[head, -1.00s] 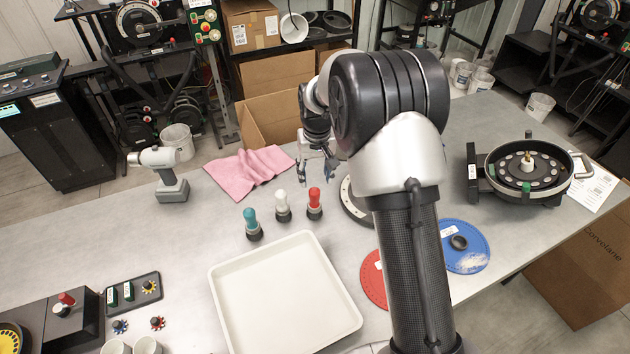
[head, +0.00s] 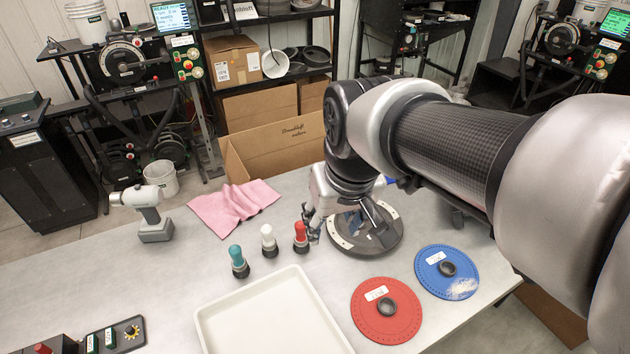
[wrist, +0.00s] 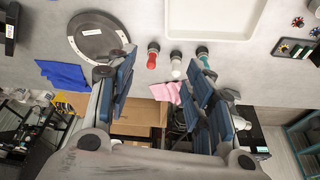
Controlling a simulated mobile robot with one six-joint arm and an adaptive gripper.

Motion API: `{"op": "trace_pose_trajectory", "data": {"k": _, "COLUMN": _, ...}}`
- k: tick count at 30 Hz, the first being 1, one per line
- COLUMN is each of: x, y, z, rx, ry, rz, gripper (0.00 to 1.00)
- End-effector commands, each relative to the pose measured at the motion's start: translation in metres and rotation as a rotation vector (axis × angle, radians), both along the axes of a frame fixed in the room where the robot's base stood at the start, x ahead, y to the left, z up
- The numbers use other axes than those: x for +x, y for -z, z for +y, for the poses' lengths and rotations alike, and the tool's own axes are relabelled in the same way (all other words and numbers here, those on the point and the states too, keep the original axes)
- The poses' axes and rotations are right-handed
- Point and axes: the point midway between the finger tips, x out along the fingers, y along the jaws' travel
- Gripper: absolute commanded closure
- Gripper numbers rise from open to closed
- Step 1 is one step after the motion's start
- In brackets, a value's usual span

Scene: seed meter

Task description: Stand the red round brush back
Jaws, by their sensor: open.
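The red round brush (head: 301,236) has a red handle over a dark base and stands upright on the table, at the right end of a row of three. It also shows in the wrist view (wrist: 152,60). The white brush (head: 268,240) and the teal brush (head: 238,261) stand upright to its left. My gripper (head: 310,220) is beside the red brush in the head view; whether it touches is unclear. In the wrist view my gripper (wrist: 164,72) is open with nothing held, its fingers spread wide and the red and white handles showing between them.
A round grey disc with a pale rim (head: 393,240) lies just right of the brushes. Red (head: 407,315) and blue (head: 430,279) discs lie nearer. A white tray (head: 205,318) is in front, a pink cloth (head: 232,207) behind left, and a drill-like tool (head: 153,219) further left.

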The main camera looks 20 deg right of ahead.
Motion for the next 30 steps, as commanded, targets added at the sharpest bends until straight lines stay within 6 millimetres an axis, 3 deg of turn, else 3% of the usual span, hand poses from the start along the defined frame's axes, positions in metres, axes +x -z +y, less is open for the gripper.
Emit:
{"op": "trace_pose_trajectory", "data": {"k": 1, "x": -0.020, "y": -0.003, "z": 0.000, "rx": 0.000, "ry": 0.000, "rz": -0.020, "gripper": 0.52}}
{"op": "trace_pose_trajectory", "data": {"k": 6, "x": -0.074, "y": 0.000, "z": 0.000, "rx": -0.001, "ry": -0.001, "rz": -0.057, "gripper": 0.52}}
{"op": "trace_pose_trajectory", "data": {"k": 12, "x": -0.112, "y": 0.012, "z": 0.000, "rx": -0.001, "ry": -0.002, "rz": -0.087, "gripper": 0.52}}
{"op": "trace_pose_trajectory", "data": {"k": 17, "x": -0.121, "y": 0.016, "z": 0.000, "rx": -0.001, "ry": -0.003, "rz": -0.093, "gripper": 0.52}}
{"op": "trace_pose_trajectory", "data": {"k": 30, "x": -0.121, "y": 0.016, "z": 0.000, "rx": -0.001, "ry": -0.003, "rz": -0.092, "gripper": 0.52}}
